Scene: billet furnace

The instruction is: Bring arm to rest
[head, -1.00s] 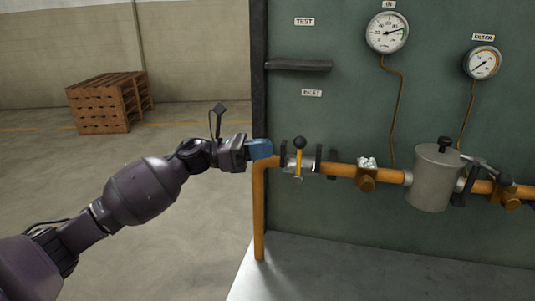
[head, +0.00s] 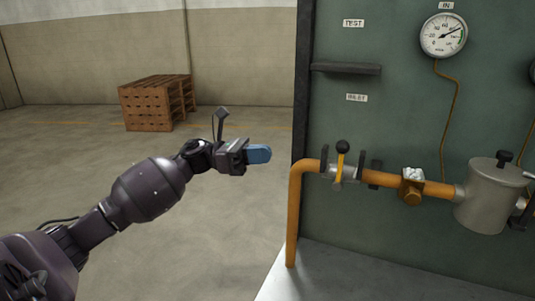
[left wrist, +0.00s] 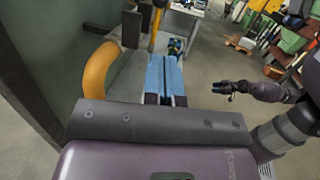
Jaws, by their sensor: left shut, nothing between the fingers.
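My left gripper (head: 258,154) is shut and empty, its blue fingers together. In the head view it is held in the air left of the orange pipe, with a gap between its tips and the pipe. In the left wrist view the fingers (left wrist: 166,76) lie side by side with nothing between them. Another dark purple arm of mine shows at the right of that view, and its gripper (left wrist: 224,88) is too small to tell open from shut.
The orange pipe (head: 293,220) runs along the green panel (head: 400,125), with a yellow-handled valve (head: 341,160) and a grey canister (head: 488,200). A shelf (head: 346,69) and a gauge (head: 443,36) are above. A wooden crate stack (head: 150,103) stands far left; the floor between is clear.

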